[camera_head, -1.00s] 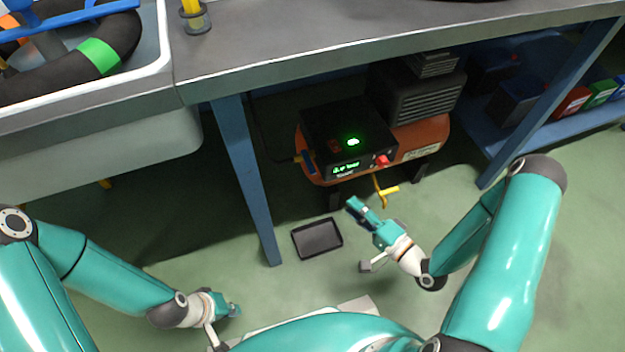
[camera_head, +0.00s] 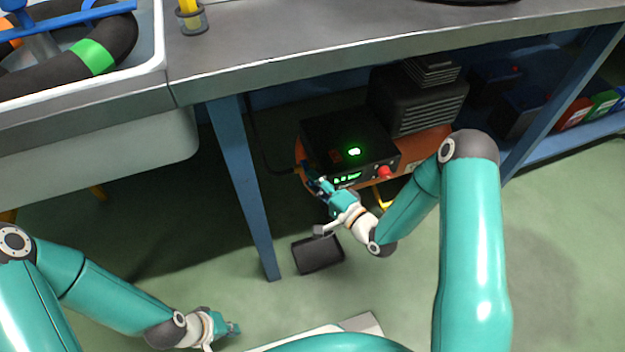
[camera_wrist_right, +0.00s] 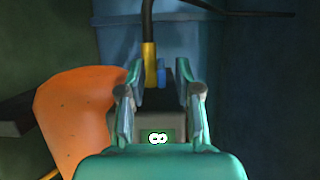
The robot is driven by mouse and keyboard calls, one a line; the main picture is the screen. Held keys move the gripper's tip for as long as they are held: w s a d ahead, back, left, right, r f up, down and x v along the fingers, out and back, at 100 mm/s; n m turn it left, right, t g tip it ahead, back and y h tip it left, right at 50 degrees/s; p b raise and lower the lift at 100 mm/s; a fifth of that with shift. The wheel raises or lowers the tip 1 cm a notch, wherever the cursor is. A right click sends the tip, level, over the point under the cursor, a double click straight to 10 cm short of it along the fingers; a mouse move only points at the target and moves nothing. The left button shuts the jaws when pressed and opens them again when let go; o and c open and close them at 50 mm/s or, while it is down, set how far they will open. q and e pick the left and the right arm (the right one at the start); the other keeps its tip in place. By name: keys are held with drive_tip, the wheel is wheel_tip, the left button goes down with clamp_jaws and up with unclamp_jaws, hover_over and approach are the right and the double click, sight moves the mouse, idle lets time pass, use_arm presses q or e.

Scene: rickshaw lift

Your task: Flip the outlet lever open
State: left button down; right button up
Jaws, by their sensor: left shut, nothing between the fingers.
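The outlet lever (camera_wrist_right: 161,73) is a small blue piece beside a brass outlet fitting (camera_wrist_right: 149,62) in the right wrist view. In the head view this area, at the left end of the orange air compressor (camera_head: 432,140), is mostly covered by my right gripper (camera_head: 313,178). The right gripper is open in the wrist view, with one finger on each side of the fitting and lever (camera_wrist_right: 158,82); I cannot tell whether it touches them. My left gripper (camera_head: 234,328) is shut and empty, low at the left over the floor.
A black control box (camera_head: 345,135) with green display and red knob sits on the compressor under the bench. A yellow handle (camera_head: 381,200) hangs below it. A blue bench leg (camera_head: 243,180) stands left of my right gripper. A black tray (camera_head: 318,256) lies on the floor.

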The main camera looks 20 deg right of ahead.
drive_tip(key=shift+w+a, duration=0.3)
drive_tip(key=shift+w, duration=0.3)
clamp_jaws()
